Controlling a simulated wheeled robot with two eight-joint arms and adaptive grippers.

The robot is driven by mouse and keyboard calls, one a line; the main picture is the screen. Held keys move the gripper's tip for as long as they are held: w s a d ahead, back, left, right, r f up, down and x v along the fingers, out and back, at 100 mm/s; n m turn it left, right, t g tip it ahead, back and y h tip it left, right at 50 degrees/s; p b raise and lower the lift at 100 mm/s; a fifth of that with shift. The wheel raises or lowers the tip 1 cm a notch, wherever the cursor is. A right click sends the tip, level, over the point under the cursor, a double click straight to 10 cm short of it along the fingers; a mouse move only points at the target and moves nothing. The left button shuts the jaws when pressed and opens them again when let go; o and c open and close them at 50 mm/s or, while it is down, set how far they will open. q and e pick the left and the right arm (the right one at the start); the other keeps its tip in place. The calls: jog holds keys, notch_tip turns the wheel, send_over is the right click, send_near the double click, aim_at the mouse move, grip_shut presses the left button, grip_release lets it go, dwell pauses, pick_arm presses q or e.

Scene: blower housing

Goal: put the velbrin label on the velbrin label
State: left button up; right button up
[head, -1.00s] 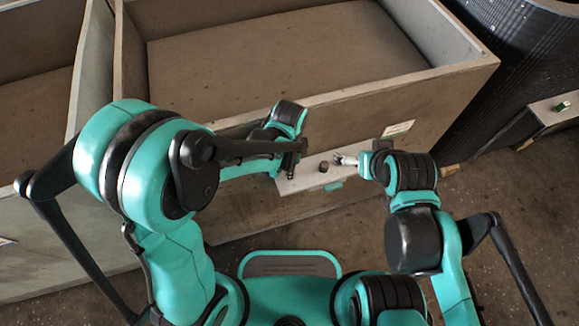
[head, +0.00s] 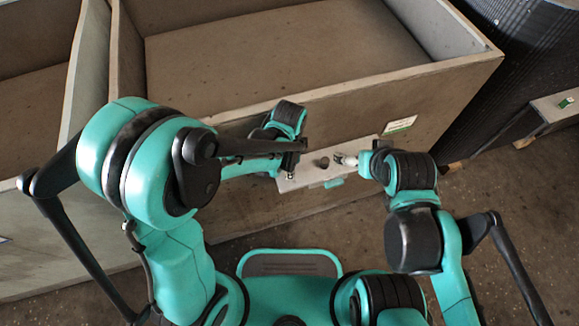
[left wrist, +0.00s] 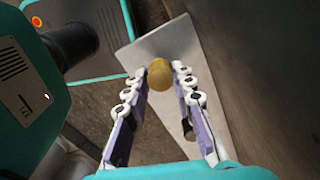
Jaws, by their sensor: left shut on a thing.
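My left gripper (left wrist: 155,105) is shut on a yellowish-brown, rounded piece (left wrist: 160,75), seen between its fingertips in the left wrist view. In the head view the left gripper (head: 289,165) is by the left part of a pale plate (head: 308,176), and the held piece cannot be made out there. A small dark round thing (head: 323,162) is at the plate's middle. My right gripper (head: 345,160) is just right of it, too small to tell open from shut. A white and green label (head: 398,125) is on the crate's front face, its lettering unreadable. I cannot tell which thing is velbrin.
A large open grey crate (head: 420,80) stands in front, with another (head: 40,130) at left. A black ribbed container (head: 530,50) is at the back right. A smaller box (head: 550,112) with a green and white label (head: 567,102) is at right.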

pick_arm(q)
jog(key=shift+f, duration=0.2)
jog(key=o, duration=1)
notch_tip(320, 180, up, 12)
jog(key=shift+r, duration=0.1)
